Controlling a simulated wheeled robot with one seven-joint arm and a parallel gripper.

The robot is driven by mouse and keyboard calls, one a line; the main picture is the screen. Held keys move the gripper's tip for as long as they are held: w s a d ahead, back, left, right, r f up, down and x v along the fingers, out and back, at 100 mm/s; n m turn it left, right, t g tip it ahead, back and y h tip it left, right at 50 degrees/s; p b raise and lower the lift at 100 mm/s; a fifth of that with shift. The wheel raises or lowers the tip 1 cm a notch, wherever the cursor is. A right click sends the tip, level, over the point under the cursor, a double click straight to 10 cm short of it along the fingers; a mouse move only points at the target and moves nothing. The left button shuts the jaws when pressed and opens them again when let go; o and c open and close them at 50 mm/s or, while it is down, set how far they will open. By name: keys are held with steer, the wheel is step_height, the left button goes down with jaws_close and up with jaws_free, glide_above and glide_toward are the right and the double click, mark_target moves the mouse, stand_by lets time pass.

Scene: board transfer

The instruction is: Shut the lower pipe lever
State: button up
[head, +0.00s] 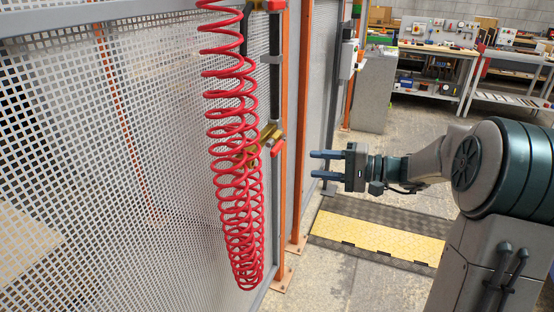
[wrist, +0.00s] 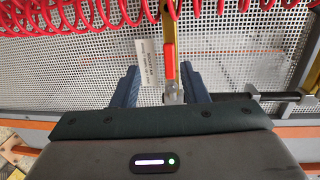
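The lower pipe lever (head: 277,148) is a red handle on a brass valve (head: 268,133), on the dark pipe beside the mesh fence. In the wrist view the red lever (wrist: 170,62) lies ahead, between the lines of my two fingers, with brass behind it. My gripper (head: 317,164) is open and empty, its fingers pointing left toward the lever in the head view, with a gap between them. In the wrist view my gripper (wrist: 160,70) shows its two blue fingers spread apart. Part of the valve is hidden behind the red coiled hose.
The red coiled hose (head: 240,190) hangs in front of the pipe. Another red handle (head: 270,5) sits at the top. A white tag (wrist: 147,62) hangs beside the lever. An orange post (head: 304,110) stands behind; a yellow-and-black floor mat (head: 375,238) lies below.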

mark_target(279, 150)
steer(key=shift+t+y, duration=0.5)
steer(key=shift+t, duration=0.1)
steer(key=x, duration=0.4)
steer(key=w+p+x, duration=0.1)
steer(key=x, duration=0.3)
steer(key=w+d+x, duration=0.1)
steer(key=x, duration=0.4)
steer(key=shift+w+a+f+p, duration=0.1)
steer(key=shift+w+p, duration=0.15)
steer(key=shift+p, duration=0.1)
jaws_close()
